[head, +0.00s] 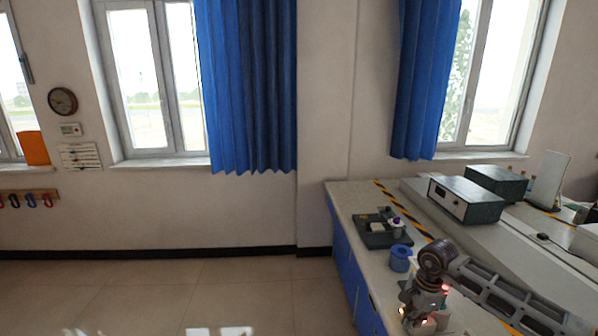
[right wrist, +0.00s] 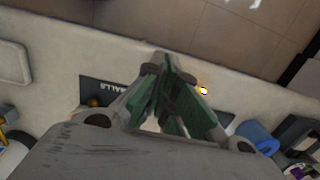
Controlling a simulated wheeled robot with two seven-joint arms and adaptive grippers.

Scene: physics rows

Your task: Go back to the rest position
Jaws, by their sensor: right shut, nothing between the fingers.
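My right arm reaches in from the right in the head view, and its gripper (head: 420,308) points down over the front part of the bench (head: 350,205). In the right wrist view the green-padded fingers of my right gripper (right wrist: 168,68) meet at their tips, with nothing between them. My left gripper is not in view.
A blue cylinder (head: 400,259) stands close behind my right gripper, and a dark tray (head: 372,238) with small parts lies behind it. Instrument boxes (head: 466,199) stand farther right. A dark lettered plate (right wrist: 98,90) shows near the fingers. The floor left of the bench is clear.

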